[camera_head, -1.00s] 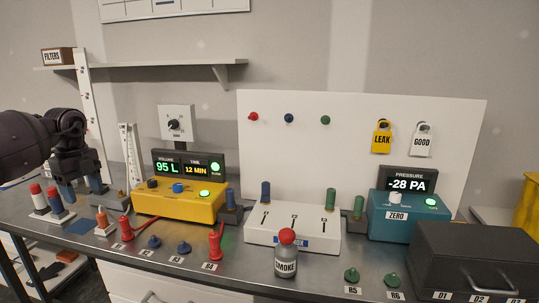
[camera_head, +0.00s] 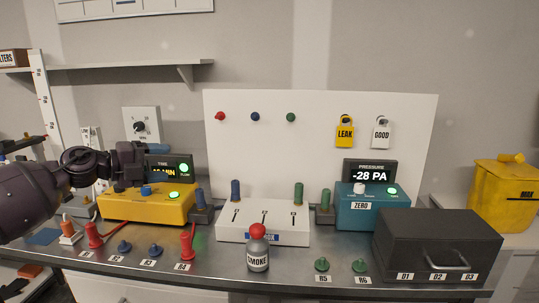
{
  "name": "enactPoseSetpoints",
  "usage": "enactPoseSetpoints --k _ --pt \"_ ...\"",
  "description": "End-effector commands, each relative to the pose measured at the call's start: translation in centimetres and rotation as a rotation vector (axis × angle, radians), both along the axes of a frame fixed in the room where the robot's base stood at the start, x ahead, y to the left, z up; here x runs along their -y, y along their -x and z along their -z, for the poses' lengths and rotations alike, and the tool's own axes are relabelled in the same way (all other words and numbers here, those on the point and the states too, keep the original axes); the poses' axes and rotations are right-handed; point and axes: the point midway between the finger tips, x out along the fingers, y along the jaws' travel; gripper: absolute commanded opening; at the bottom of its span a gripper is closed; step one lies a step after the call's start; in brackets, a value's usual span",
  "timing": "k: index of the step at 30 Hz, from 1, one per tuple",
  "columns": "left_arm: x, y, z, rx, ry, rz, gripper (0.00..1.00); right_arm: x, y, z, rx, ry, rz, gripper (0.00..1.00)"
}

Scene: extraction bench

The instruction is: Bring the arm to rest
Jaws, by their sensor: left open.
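My left arm comes in from the left edge, and its gripper (camera_head: 143,165) hangs over the left part of the yellow pump box (camera_head: 165,207). The gripper is open and I see nothing held in it. It hides the volume display and part of the time display, while the green light (camera_head: 172,170) beside them still shows. Whether the gripper touches the box I cannot tell. My right gripper is not in view.
Red plugs (camera_head: 187,246) and a grey smoke bottle (camera_head: 258,255) stand along the front. The white valve box (camera_head: 263,236), teal pressure gauge (camera_head: 372,218) and dark drawer case (camera_head: 437,235) stand to the right. A yellow bin (camera_head: 500,200) is far right.

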Motion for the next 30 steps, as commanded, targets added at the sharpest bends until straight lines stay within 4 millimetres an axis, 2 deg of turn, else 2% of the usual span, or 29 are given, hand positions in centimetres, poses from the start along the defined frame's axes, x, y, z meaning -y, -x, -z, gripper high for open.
enactPoseSetpoints --k 1,3,5,9,14,20,26,30 --pt "1.7 0.5 1.4 0.012 0.092 -0.009 0.63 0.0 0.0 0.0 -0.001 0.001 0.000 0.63" --pt "3.3 1.1 2.8 0.024 0.217 -0.049 0.63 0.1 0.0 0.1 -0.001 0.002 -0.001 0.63" --pt "4.1 1.6 4.2 0.017 0.313 -0.096 0.63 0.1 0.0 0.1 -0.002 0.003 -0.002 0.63" --pt "4.9 3.2 8.2 -0.048 0.498 -0.228 0.63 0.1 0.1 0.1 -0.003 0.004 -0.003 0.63" --pt "4.8 5.7 13.6 -0.180 0.665 -0.397 0.63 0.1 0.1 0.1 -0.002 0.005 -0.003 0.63" --pt "4.0 10.1 20.9 -0.388 0.829 -0.600 0.63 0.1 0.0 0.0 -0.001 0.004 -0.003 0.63" --pt "3.1 15.9 27.7 -0.607 0.979 -0.781 0.63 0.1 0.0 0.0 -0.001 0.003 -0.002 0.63" --pt "2.4 20.5 31.8 -0.745 1.088 -0.895 0.63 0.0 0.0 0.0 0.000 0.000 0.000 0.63"
